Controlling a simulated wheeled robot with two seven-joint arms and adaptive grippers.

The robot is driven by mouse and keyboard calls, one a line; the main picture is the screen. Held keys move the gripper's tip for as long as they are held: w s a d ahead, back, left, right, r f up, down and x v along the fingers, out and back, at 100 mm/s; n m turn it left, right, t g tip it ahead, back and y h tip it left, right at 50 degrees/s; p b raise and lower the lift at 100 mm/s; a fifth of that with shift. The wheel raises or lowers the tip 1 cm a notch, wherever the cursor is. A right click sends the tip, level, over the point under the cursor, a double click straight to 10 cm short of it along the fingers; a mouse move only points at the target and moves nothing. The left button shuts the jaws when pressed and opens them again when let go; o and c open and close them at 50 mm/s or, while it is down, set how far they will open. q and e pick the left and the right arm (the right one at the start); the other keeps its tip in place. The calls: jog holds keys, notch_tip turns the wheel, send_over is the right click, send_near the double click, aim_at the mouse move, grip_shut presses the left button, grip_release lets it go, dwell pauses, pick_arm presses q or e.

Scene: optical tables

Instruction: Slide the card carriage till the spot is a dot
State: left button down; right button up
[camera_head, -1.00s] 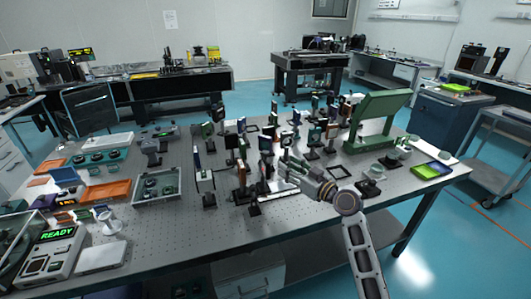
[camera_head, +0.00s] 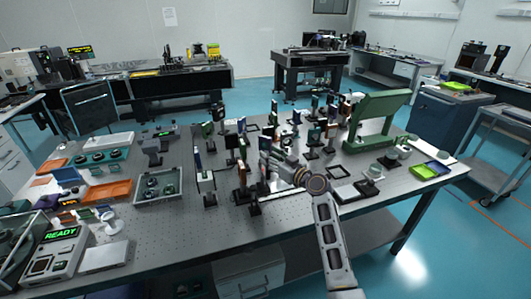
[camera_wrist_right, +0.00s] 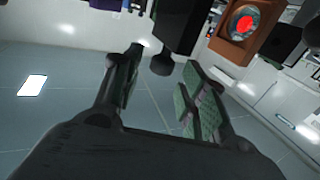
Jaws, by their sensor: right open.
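My right gripper (camera_head: 268,162) reaches in among the upright optics mounts near the front middle of the table. In the right wrist view its two fingers (camera_wrist_right: 162,62) are spread with nothing between the tips. A dark block on a short post (camera_wrist_right: 178,28) stands just beyond the fingertips, apart from them as far as I can tell. Right of it is an orange-brown square mount (camera_wrist_right: 222,45) with a bright red round spot (camera_wrist_right: 244,21). An orange-brown mount (camera_head: 242,176) also shows just left of the gripper in the head view. I cannot tell which piece is the card carriage. My left gripper is out of view.
The perforated optical table (camera_head: 190,232) carries several close-set posts around my gripper. A large green stand (camera_head: 375,118) is at the right. A grey tray (camera_head: 157,186) and a box reading READY (camera_head: 58,248) are at the left. The front middle strip is clear.

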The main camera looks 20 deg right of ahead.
jog(key=shift+x, duration=1.55)
grip_shut()
